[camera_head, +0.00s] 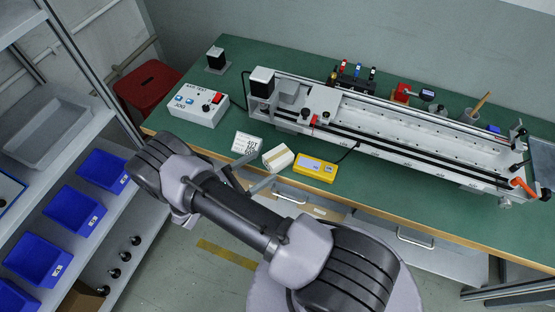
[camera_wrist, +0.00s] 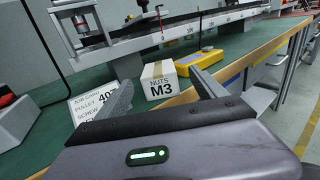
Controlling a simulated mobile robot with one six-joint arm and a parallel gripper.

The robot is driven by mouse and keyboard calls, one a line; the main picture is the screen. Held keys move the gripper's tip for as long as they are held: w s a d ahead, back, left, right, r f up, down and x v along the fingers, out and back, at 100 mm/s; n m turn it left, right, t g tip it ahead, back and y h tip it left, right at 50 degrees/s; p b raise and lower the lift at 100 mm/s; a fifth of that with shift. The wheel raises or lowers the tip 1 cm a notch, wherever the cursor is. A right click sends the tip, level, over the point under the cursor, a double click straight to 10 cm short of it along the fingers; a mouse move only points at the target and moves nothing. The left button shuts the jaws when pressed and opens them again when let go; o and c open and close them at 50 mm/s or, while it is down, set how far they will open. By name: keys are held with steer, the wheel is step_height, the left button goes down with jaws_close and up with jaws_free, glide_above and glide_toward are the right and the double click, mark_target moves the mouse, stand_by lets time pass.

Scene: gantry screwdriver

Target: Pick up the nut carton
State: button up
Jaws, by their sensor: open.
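The nut carton (camera_head: 278,158) is a small white box with a tan tape strip over its top. It stands near the front edge of the green bench. In the wrist view the carton (camera_wrist: 160,85) shows "NUTS M3" on its near face. My gripper (camera_head: 249,175) is open and empty, in front of the carton and slightly left in the head view. In the wrist view my gripper's (camera_wrist: 161,78) two fingers point toward the carton, one on each side of the picture of it. I cannot tell whether they reach beside it.
A white printed card (camera_head: 246,144) stands just left of the carton, and a yellow device (camera_head: 315,168) lies close on its right. A long rail rig (camera_head: 400,130) runs behind. A white control box (camera_head: 199,105) is further left. Shelves with blue bins (camera_head: 72,210) stand left.

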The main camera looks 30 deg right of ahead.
mark_target(278, 155)
steer(key=d, duration=0.2)
steer(key=d+b, duration=0.1)
steer(key=d, duration=0.2)
steer(key=w+d+b, duration=0.1)
steer(key=d, duration=0.1)
steer(key=shift+d, duration=0.3)
jaws_close()
